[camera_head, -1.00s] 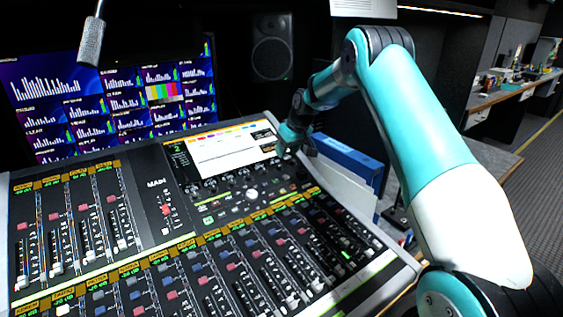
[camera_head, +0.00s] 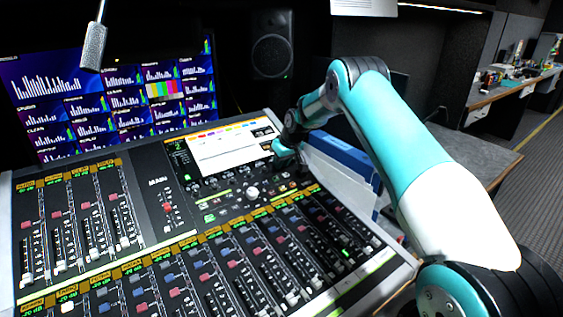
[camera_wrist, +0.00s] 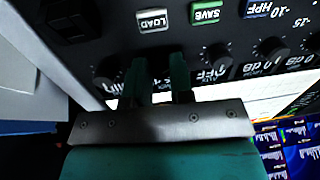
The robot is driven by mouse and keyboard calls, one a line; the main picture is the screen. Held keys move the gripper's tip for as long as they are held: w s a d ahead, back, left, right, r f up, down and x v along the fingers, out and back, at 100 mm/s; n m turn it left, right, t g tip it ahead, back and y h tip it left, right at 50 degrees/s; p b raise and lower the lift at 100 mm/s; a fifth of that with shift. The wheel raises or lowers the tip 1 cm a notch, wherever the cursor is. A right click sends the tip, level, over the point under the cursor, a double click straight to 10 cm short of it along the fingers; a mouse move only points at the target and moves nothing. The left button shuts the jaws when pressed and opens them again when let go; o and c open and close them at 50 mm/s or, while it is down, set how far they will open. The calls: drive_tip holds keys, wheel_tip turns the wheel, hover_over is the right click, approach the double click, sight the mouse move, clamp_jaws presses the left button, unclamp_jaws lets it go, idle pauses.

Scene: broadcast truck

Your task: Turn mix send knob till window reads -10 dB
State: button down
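The mixing console (camera_head: 150,200) stands in front of me, with a row of small black knobs below its bright screen (camera_head: 235,147). My gripper (camera_head: 276,150) is down at the right end of this row in the head view. In the wrist view, the two teal fingers of my gripper (camera_wrist: 158,72) are apart and close to the panel, in line with the knob row. A knob between them is mostly hidden, and I cannot tell whether they touch it. Neighbouring knobs (camera_wrist: 216,54) show beside windows reading OFF and 0 dB. I cannot read a mix send label.
LOAD (camera_wrist: 152,20) and SAVE (camera_wrist: 207,12) buttons lie close to the fingers. Blue and white binders (camera_head: 345,150) stand right of the console. A microphone (camera_head: 94,45) hangs at upper left, before the monitor wall (camera_head: 110,100).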

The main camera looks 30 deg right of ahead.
idle(0.3)
drive_tip(key=m+b, duration=0.1)
drive_tip(key=m, duration=0.4)
drive_tip(key=shift+m+b, duration=0.3)
drive_tip(key=shift+m, duration=0.1)
drive_tip(key=m+t, duration=0.1)
drive_tip(key=m, duration=0.4)
drive_tip(key=shift+a+m+b, duration=0.1)
drive_tip(key=shift+m+b, duration=0.2)
drive_tip(key=shift+m, duration=0.1)
drive_tip(key=c, duration=1)
unclamp_jaws()
